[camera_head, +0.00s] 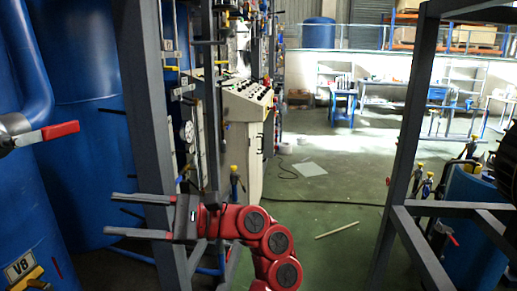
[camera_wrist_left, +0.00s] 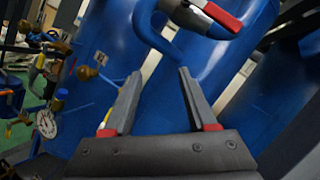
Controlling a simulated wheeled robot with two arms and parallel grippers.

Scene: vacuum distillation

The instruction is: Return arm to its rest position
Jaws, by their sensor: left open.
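My left arm (camera_head: 277,242), with red links and dark round joints, reaches in at the bottom middle of the head view. Its left gripper (camera_head: 115,215) points left, with its two grey fingers apart and nothing between them. In the left wrist view the gripper (camera_wrist_left: 158,95) is also open and empty, with blue tanks beyond the fingers. A valve with a red handle (camera_head: 60,130) is at the left of the head view, above the gripper and apart from it. The red handle also shows at the top of the wrist view (camera_wrist_left: 222,16). My right gripper is not in view.
Blue tanks (camera_head: 85,120) stand at the left. A grey frame post (camera_head: 148,110) is close to my gripper. A control panel (camera_head: 246,98) stands behind. Another grey frame (camera_head: 405,140) is at the right. Green floor between them is mostly clear, with a cable and a stick (camera_head: 337,230).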

